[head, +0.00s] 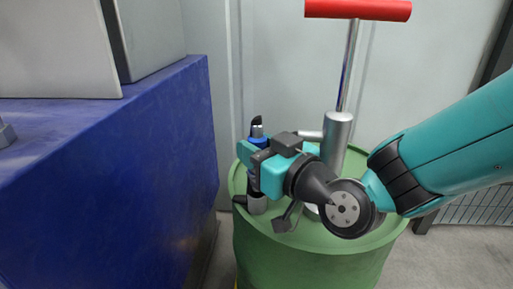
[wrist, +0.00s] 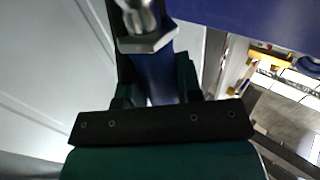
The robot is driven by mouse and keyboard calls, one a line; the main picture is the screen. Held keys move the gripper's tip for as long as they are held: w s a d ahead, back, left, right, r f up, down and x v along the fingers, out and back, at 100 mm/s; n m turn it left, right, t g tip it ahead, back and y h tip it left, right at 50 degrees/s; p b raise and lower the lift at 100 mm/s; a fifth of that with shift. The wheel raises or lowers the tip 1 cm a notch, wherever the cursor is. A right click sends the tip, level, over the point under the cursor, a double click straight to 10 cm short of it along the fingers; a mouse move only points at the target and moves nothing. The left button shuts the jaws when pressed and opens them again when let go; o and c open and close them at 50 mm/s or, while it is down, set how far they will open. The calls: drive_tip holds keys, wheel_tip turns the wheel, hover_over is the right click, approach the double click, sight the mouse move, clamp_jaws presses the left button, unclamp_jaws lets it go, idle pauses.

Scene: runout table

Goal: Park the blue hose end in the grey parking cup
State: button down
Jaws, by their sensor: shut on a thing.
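The blue hose end (head: 258,139) is upright in my gripper (head: 254,158), above the left side of the green drum's top. Its blue band and metal-and-black upper part stand out above the jaws. In the wrist view the blue body of the hose end (wrist: 155,78) lies between the jaws (wrist: 155,95), with a metal hex part beyond. The jaws are shut on it. A short grey cup (head: 257,204), apparently the parking cup, is on the drum top directly below the gripper. A dark part shows between jaws and cup; I cannot tell whether it is inside the cup.
A hand pump (head: 337,140) with a red T-handle (head: 358,9) rises from the green drum (head: 310,262), close behind my gripper. A large blue block (head: 110,170) stands to the left, with grey boxes (head: 55,50) on top. A narrow gap separates it from the drum.

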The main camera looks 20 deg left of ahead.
drive_tip(key=shift+f+b, duration=1)
drive_tip(key=shift+b, duration=0.1)
drive_tip(key=c, duration=0.7)
unclamp_jaws()
drive_tip(key=shift+b+v, duration=6.55)
drive_tip(key=shift+v, duration=2.15)
drive_tip(key=shift+r+p, duration=0.1)
drive_tip(key=shift+p, duration=0.2)
